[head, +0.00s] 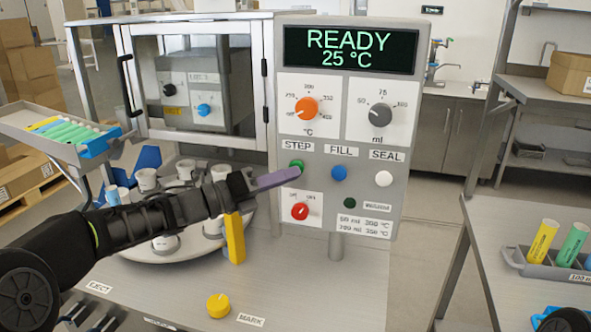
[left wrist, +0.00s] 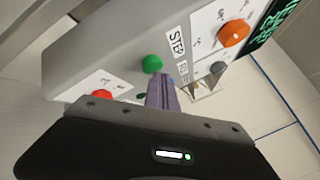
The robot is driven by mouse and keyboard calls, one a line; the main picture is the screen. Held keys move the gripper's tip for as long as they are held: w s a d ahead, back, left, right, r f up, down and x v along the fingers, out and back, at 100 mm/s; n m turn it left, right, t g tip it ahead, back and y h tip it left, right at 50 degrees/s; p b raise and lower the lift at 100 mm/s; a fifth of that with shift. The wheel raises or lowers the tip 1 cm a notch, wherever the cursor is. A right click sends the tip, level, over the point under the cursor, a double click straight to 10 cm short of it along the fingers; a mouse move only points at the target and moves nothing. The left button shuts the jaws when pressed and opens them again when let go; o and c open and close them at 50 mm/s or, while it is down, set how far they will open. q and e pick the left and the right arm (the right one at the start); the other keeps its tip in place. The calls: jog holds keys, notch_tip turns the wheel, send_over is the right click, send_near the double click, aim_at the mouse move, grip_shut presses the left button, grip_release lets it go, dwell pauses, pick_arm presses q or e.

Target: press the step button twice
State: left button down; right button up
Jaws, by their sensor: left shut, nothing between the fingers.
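The green step button (head: 296,164) sits under the STEP label on the grey control panel (head: 336,185). My left gripper (head: 296,172) is shut and empty, its purple fingertips right at the lower edge of the button in the head view. In the left wrist view the green button (left wrist: 152,64) shows whole, just beyond the fingertips (left wrist: 162,78). I cannot tell whether the tips touch it. The panel's display (head: 350,50) reads READY 25 °C. Of my right arm only a dark part shows at the bottom right corner; its gripper is not in view.
A blue fill button (head: 339,173) and a white seal button (head: 384,179) are beside the step button, with a red knob (head: 300,211) below. A turntable with white cups (head: 150,250) and a yellow post (head: 235,240) stand near my left arm. A yellow button (head: 219,305) is on the table.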

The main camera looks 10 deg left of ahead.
pick_arm(q)
jog(key=shift+w, duration=0.35)
dwell(0.3)
jog(key=shift+s, duration=0.1)
jog(key=shift+s+b, duration=0.8)
jog(key=shift+s, duration=0.05)
jog(key=s+b, duration=0.2)
jog(key=s, duration=0.3)
jog(key=shift+a+b, duration=0.2)
jog(key=shift+b, duration=0.1)
